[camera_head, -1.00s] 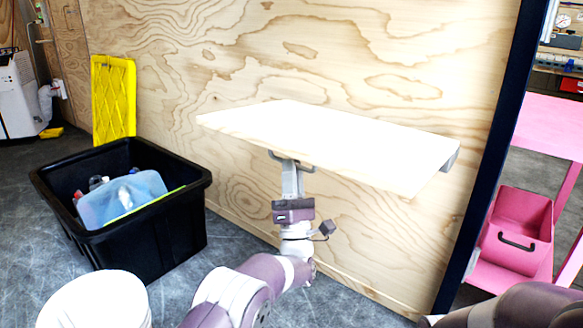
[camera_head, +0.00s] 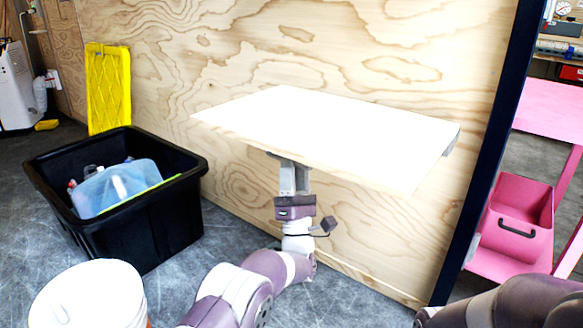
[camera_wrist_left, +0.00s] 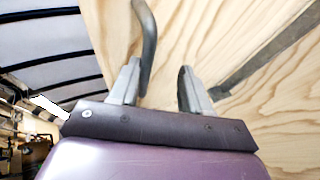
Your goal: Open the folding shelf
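The folding shelf (camera_head: 325,138) is a pale wooden board on the plywood wall. It stands out from the wall and looks roughly level. My left gripper (camera_head: 292,168) is under the shelf, its fingertips partly hidden by the board. In the left wrist view my left gripper (camera_wrist_left: 160,88) has its fingers apart. A grey curved handle (camera_wrist_left: 149,35) passes close to its left finger; I cannot tell whether they touch. A grey bracket strip (camera_wrist_left: 265,62) runs along the wood there. My right arm shows at the bottom right, but its gripper is out of view.
A black bin (camera_head: 150,232) with items in it stands on the floor at left, a white bucket (camera_head: 90,300) in front of it. A yellow panel (camera_head: 108,88) leans on the wall. A dark post (camera_head: 480,180) and a pink cart (camera_head: 512,235) are at right.

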